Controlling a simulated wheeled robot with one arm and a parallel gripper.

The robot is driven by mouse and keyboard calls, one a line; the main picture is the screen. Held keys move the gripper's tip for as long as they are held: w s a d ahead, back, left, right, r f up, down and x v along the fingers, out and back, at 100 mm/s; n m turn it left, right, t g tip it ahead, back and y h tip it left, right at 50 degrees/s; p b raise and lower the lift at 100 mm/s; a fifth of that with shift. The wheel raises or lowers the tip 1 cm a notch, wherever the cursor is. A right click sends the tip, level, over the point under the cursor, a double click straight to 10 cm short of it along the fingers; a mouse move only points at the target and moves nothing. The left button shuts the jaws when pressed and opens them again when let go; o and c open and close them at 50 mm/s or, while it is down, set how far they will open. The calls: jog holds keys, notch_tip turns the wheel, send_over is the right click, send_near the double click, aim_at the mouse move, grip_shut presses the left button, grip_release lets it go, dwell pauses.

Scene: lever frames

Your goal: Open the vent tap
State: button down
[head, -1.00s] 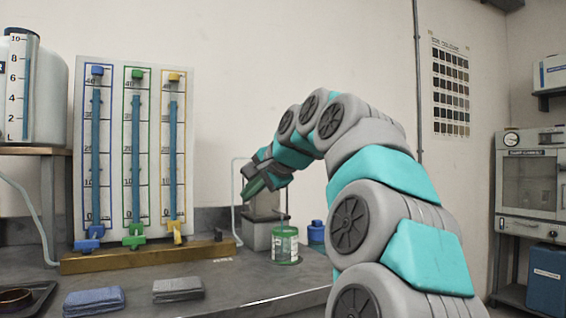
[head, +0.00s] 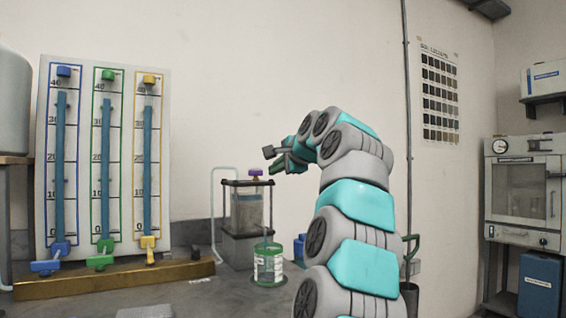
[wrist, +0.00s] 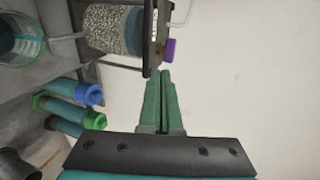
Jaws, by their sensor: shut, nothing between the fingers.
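A purple knob (head: 255,173), which looks like the vent tap, stands on the dark lid of a clear-walled vessel (head: 248,210) on the bench. The knob also shows in the wrist view (wrist: 169,49), just beyond the fingertips. My gripper (head: 274,167) is above and slightly right of the knob in the head view, with green fingers pointing down and left. In the wrist view the fingers (wrist: 160,74) are together and empty. A gap shows between them and the knob. Contact with the knob is not seen.
A gauge panel (head: 83,150) with three blue-filled tubes stands left on a brass-coloured base. A green-banded jar (head: 268,264) sits in front of the vessel. A pale tube (head: 213,210) runs up beside the vessel.

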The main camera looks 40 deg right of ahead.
aim_at(260, 174)
jog(key=shift+r+p+x, duration=0.15)
jog(key=shift+p+x, duration=0.15)
jog(key=shift+x, duration=0.75)
jog(key=shift+r+p+x, duration=0.2)
jog(key=shift+p+x, duration=0.1)
jog(key=shift+x, duration=0.7)
jog(key=shift+r+p+x, duration=0.15)
jog(key=shift+p+x, duration=0.15)
jog(key=shift+x, duration=0.75)
